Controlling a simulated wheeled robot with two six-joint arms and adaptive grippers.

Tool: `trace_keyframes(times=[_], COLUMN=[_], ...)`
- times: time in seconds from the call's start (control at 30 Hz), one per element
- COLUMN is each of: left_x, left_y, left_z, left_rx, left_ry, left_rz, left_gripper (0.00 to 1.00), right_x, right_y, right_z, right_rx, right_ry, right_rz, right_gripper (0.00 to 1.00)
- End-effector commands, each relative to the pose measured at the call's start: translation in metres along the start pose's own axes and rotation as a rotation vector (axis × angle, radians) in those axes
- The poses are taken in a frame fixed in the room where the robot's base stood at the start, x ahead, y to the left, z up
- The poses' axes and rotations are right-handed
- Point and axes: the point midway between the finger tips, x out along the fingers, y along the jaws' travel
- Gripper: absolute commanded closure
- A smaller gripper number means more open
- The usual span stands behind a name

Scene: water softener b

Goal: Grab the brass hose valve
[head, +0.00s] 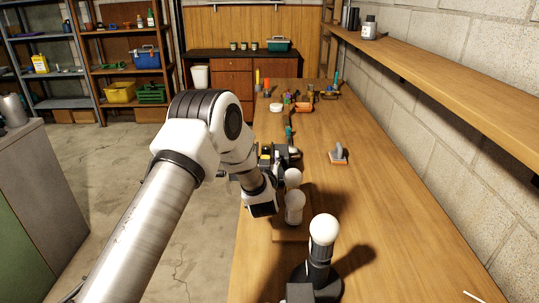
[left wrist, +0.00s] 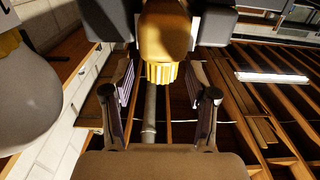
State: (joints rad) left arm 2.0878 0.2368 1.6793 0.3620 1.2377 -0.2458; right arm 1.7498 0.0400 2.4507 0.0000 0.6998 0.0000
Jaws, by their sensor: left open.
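The brass hose valve (left wrist: 166,42) shows at the top middle of the left wrist view as a rounded gold body with a ribbed, collar-like end. My left gripper (left wrist: 163,88) is open, with one finger on each side below the valve. The ribbed end lies between the finger lines in the picture; I see no finger touching it. In the head view my left gripper (head: 275,156) is over the workbench, and the valve cannot be made out there. My right gripper is not in view.
The long wooden workbench (head: 350,210) runs along the brick wall at the right. A wooden shelf (head: 450,71) overhangs the right side. The bench's right middle is mostly clear.

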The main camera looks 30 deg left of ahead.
Motion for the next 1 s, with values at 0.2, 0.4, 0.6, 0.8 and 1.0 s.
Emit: trace_keyframes(times=[0.2, 0.4, 0.6, 0.8, 1.0], left_x=[0.037, 0.052, 0.051, 0.051, 0.051], left_y=[-0.001, -0.001, -0.001, -0.001, -0.001], left_z=[-0.004, -0.002, -0.002, -0.001, -0.002], left_rx=[0.001, 0.001, 0.001, 0.001, 0.001], left_ry=[0.001, -0.001, -0.001, -0.001, -0.001], left_rz=[-0.001, 0.001, 0.001, 0.001, 0.001], left_gripper=[0.42, 0.42, 0.7, 1.0, 1.0], right_x=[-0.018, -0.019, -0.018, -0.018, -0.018], right_y=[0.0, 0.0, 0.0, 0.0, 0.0], right_z=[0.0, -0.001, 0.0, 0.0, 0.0], right_rx=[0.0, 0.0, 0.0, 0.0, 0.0], right_ry=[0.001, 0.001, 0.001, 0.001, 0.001], right_rz=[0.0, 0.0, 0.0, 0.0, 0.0], right_gripper=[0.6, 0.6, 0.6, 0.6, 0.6])
